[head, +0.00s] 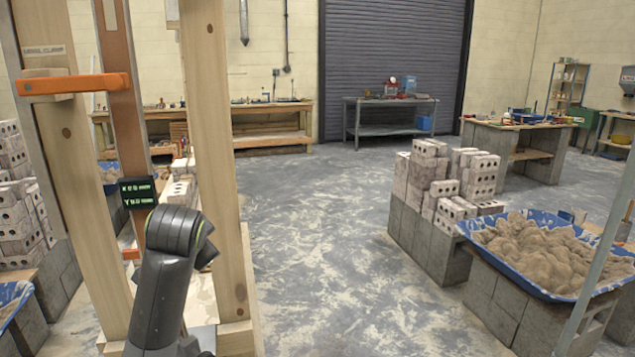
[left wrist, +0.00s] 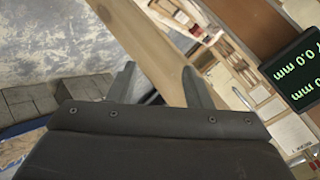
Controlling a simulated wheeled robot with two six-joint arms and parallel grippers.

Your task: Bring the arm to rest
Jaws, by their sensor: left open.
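My left arm (head: 165,275) rises from the bottom of the head view in front of a wooden frame, its dark grey wrist bent over at the top. The gripper's fingers cannot be made out there. In the left wrist view my left gripper (left wrist: 160,84) is open, its two dark fingers apart. A pale wooden post (left wrist: 150,50) shows beyond and between the fingers in the picture; I cannot tell how far off it is. I see nothing held. My right gripper is in neither view.
Wooden posts (head: 213,150) stand close around my left arm. A small black display (head: 138,192) with green text is beside it; it also shows in the left wrist view (left wrist: 295,72). Bricks (head: 440,180) and a blue mortar tub (head: 462,228) stand right. The middle floor is clear.

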